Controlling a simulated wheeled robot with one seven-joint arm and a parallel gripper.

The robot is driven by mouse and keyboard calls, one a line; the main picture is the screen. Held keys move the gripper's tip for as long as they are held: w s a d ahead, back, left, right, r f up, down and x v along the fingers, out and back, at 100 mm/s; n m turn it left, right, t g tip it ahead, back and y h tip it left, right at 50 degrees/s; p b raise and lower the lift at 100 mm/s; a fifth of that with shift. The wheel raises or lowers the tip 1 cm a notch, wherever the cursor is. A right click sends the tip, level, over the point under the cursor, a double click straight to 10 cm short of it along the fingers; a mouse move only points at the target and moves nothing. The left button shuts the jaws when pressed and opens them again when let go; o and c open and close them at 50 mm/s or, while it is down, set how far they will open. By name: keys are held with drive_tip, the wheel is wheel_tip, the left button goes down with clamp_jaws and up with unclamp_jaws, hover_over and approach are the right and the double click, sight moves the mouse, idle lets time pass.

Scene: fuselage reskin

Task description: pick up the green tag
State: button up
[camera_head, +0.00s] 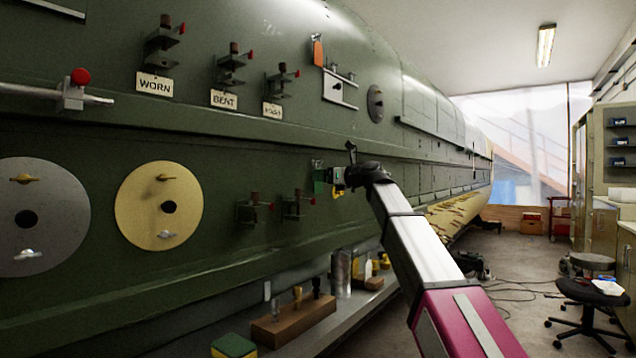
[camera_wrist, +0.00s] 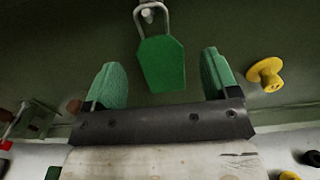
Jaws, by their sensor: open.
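The green tag (camera_wrist: 161,64) hangs from a metal loop (camera_wrist: 152,12) on the dark green fuselage wall. My gripper (camera_wrist: 160,78) is open, with one green-padded finger on each side of the tag's lower part in the picture. Gaps show between the tag and both fingers; I cannot tell how far the tag is in depth. In the head view my gripper (camera_head: 333,180) is close to the wall, and a small green patch there looks like the tag (camera_head: 318,188), partly hidden.
A yellow knob (camera_wrist: 266,74) sticks out right of my gripper. Clamps with red tips (camera_head: 255,208) are mounted to the left in the head view. A shelf below holds a wooden block (camera_head: 293,322) and a green-and-yellow sponge (camera_head: 234,346).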

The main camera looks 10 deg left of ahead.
drive_tip(key=shift+x, duration=1.2)
drive_tip(key=shift+c, duration=0.3)
drive_tip(key=c, duration=0.9)
drive_tip(key=shift+c, duration=0.2)
drive_tip(key=shift+r, duration=0.15)
